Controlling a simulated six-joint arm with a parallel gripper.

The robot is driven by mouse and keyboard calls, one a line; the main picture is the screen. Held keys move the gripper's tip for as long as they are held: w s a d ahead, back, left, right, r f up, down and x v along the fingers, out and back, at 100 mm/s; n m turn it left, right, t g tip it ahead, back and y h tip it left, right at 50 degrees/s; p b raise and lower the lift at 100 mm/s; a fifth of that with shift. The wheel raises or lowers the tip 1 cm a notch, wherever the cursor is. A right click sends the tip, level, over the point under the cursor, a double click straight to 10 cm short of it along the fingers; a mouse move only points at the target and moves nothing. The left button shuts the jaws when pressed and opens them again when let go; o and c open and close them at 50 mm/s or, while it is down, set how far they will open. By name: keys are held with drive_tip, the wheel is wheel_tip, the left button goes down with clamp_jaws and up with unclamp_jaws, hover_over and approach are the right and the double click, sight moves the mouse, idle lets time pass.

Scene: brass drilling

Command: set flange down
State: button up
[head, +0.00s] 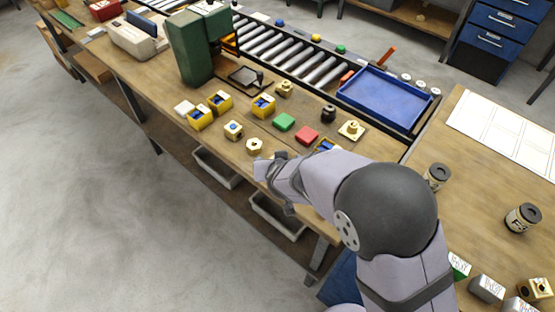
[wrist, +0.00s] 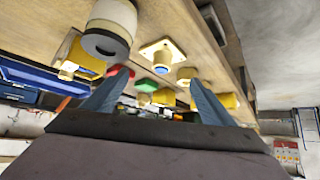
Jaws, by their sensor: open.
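A brass flange (head: 350,130) with a square base and a raised round boss lies boss up on the wooden bench, right of a red block (head: 307,135). A square brass piece at the left of the tilted wrist view (wrist: 72,60) looks like the same flange. My gripper (wrist: 155,92) is open, with clear space between its two blue-grey fingers. Nothing is held, and the flange is apart from the fingers. In the head view my own arm hides most of the gripper and part of a yellow box (head: 327,145) beside the flange.
A green block (head: 284,122), a dark round part (head: 328,113), a hex brass part (head: 254,146) and several yellow boxes crowd the bench. A blue tray (head: 385,97) lies behind, by the roller conveyor (head: 300,62). A labelled can (head: 437,176) stands at the right.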

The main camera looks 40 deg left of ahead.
drive_tip(key=shift+s+f+x, duration=0.1)
drive_tip(key=shift+x, duration=1.75)
drive_tip(key=shift+s+f+x, duration=0.1)
drive_tip(key=shift+x, duration=1.75)
drive_tip(key=shift+c, duration=0.7)
